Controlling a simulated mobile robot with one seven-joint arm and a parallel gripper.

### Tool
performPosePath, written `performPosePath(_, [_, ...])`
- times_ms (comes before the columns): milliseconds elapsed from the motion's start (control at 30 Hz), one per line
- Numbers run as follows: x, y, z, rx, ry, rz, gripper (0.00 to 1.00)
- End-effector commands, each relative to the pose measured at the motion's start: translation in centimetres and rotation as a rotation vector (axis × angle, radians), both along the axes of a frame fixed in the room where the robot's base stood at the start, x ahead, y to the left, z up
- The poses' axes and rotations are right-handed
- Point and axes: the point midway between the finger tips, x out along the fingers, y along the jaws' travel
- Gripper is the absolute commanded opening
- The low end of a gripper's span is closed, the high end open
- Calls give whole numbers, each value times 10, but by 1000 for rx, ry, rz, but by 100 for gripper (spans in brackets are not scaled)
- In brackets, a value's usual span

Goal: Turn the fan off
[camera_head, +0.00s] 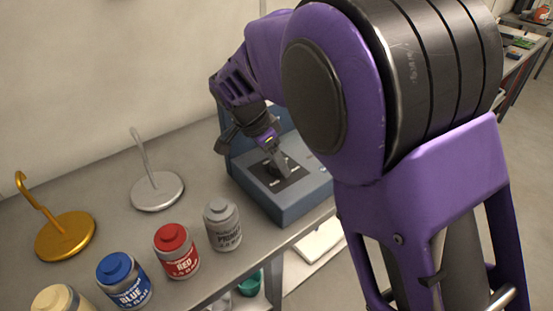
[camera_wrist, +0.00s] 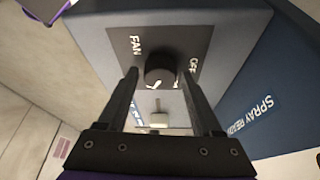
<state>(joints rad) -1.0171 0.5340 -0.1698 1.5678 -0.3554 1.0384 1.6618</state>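The fan control is a dark round knob (camera_wrist: 160,68) on a black plate (camera_wrist: 120,30), with "FAN" lettered on one side and "OFF" on the other. Small white marks show at the knob's lower edge; which setting it points to I cannot tell. The plate is on a blue-grey box (camera_head: 290,205) on the bench. My gripper (camera_wrist: 159,72) is open, one finger on each side of the knob, with gaps visible between fingers and knob. In the head view my gripper (camera_head: 276,158) is low over the box's plate and hides the knob.
On the bench (camera_head: 120,215) left of the box stand a grey primer can (camera_head: 222,230), a red can (camera_head: 177,257), a blue can (camera_head: 124,286) and a cream can (camera_head: 58,302). Behind them are a silver stand (camera_head: 158,192) and a gold stand (camera_head: 66,238). A wall is behind.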

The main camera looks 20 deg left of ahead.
Motion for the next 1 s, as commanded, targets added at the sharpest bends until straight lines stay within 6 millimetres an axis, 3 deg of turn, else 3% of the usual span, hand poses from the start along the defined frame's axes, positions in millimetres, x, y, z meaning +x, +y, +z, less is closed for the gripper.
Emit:
performPosePath(33, [0,0,0,0,0,0,56])
performPosePath(300, [0,0,0,0,0,0,7])
performPosePath(367, [0,0,0,0,0,0,0])
performPosePath(667, [0,0,0,1,-1,35,0])
performPosePath(1000, [-1,-2,-2,3,-2,251,0])
